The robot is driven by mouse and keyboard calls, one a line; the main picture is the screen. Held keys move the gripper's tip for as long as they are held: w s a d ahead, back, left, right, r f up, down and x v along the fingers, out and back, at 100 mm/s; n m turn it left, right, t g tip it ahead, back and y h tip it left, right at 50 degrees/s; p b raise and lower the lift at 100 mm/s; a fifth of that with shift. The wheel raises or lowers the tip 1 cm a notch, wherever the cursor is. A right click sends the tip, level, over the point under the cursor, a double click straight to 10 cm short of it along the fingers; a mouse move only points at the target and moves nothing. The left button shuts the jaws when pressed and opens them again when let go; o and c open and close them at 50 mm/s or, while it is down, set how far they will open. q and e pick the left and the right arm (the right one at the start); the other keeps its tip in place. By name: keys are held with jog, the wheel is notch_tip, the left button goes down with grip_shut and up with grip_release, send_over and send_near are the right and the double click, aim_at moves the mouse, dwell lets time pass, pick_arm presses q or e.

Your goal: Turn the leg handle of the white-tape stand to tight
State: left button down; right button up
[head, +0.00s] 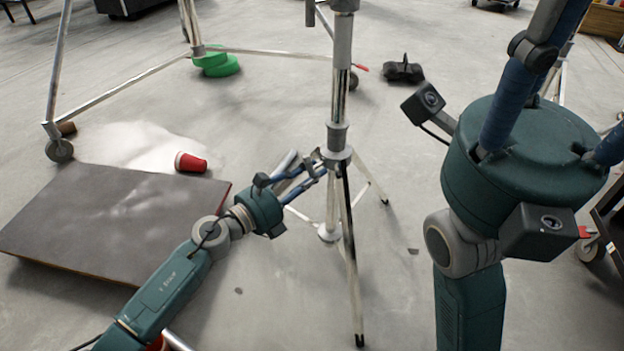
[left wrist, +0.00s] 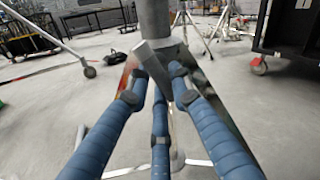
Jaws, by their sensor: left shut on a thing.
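The stand (head: 340,85) is upright in the middle of the head view, a grey metal pole with light bands above spread tripod legs. My left gripper (head: 320,170) reaches in from the left at the collar where the legs begin. In the left wrist view its blue fingers (left wrist: 160,78) are closed around a grey flat handle (left wrist: 152,60) beside the pole (left wrist: 155,18). The fingers hide part of the handle. My right gripper (head: 520,85) is raised at the right with its fingers pointing up; its fingertips are not clearly visible.
A dark flat board (head: 110,220) lies on the left, with a red cup (head: 190,162) by its far edge. Another wheeled stand (head: 195,30) with green rings (head: 215,63) stands behind. A small black object (head: 403,70) lies behind the pole.

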pick_arm(q)
jog(key=shift+w+a+f+m+b, duration=0.1)
jog(key=shift+m+b, duration=0.25)
jog(key=shift+m, duration=0.35)
jog(key=shift+a+f+m+b, duration=0.1)
jog(key=shift+m+b, duration=0.2)
jog(key=shift+m, duration=0.4)
jog(key=shift+r, duration=0.1)
jog(key=c, duration=1.5)
grip_release()
jog(key=v, duration=1.2)
